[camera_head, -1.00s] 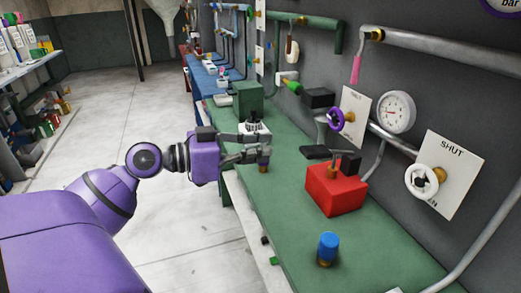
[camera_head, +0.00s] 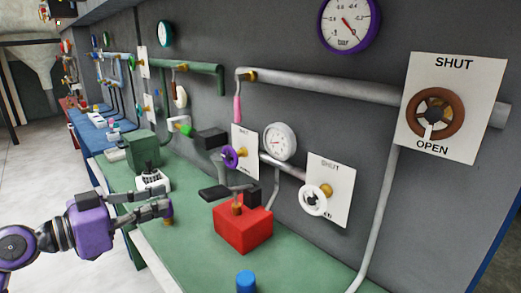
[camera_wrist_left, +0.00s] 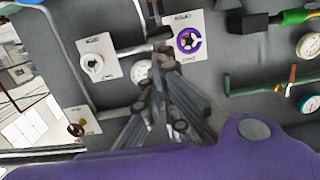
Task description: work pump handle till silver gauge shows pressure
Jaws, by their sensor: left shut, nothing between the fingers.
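The pump is a red box (camera_head: 243,229) on the green bench, with a black handle (camera_head: 222,191) on its top. The silver gauge (camera_head: 279,141), with a white face, is on the wall behind it. Its needle is too small to read; the gauge also shows in the left wrist view (camera_wrist_left: 141,71), partly behind my fingers. My left gripper (camera_head: 168,208) is shut and empty, above the bench to the left of the pump and apart from its handle. It also shows in the left wrist view (camera_wrist_left: 163,55). My right gripper is not in view.
A purple handwheel (camera_head: 229,157), a white handwheel (camera_head: 313,200) and a brown handwheel (camera_head: 436,114) stick out from the wall. A blue-capped fitting (camera_head: 246,281) stands in front of the pump. A green box (camera_head: 142,150) stands farther back. The green bench (camera_head: 190,255) is bare left of the pump.

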